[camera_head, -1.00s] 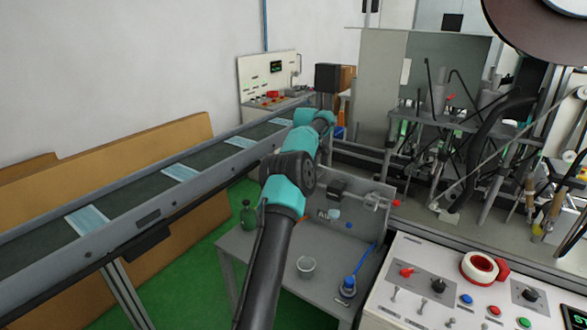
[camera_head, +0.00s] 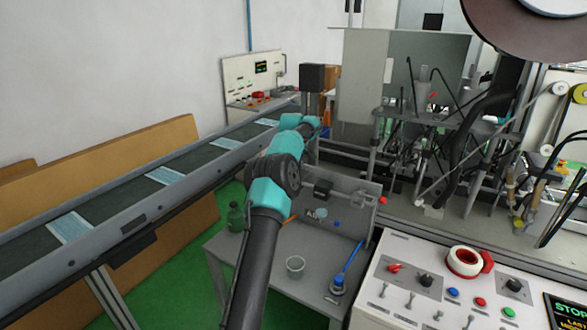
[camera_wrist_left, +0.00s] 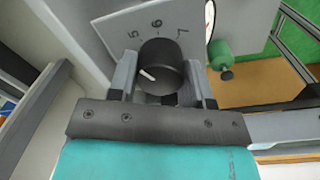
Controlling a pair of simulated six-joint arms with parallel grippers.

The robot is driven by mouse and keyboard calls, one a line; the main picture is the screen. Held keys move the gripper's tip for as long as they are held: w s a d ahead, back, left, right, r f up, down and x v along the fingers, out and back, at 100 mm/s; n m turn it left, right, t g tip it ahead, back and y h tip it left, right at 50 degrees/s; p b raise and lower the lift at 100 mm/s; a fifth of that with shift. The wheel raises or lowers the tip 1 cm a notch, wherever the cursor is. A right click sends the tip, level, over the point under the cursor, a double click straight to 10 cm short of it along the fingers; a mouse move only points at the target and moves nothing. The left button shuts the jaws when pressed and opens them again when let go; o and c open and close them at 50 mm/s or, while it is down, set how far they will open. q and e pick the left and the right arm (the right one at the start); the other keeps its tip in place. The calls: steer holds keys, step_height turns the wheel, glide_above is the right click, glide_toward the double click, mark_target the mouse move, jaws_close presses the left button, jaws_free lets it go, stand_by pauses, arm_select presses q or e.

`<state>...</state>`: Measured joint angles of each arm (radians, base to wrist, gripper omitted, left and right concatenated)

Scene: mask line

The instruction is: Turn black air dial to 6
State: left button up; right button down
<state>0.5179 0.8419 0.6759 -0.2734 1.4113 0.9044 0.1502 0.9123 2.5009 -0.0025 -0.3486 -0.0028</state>
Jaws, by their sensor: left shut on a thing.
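In the left wrist view, my left gripper (camera_wrist_left: 160,95) is shut on the black air dial (camera_wrist_left: 165,60), with one finger on each side of it. The dial is round, with a short white mark on its left part. The numbers 5, 6 and 7 stand on the grey plate (camera_wrist_left: 115,20) above it, with 6 in the middle. The mark points left, away from the 6; the exact reading cannot be told. In the head view my left arm reaches over the grey table, and its gripper and the dial cannot be made out. My right gripper is not in view.
A conveyor (camera_head: 110,222) with masks runs at the left. A control panel (camera_head: 385,298) with a tape roll (camera_head: 464,261) stands at the right.

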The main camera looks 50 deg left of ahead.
arm_select(q)
steer(key=shift+m, duration=0.3)
steer(key=shift+c, duration=0.2)
steer(key=m, duration=0.7)
steer(key=shift+w, duration=0.1)
stand_by(0.4)
steer(key=shift+r, duration=0.1)
steer(key=o, duration=0.9)
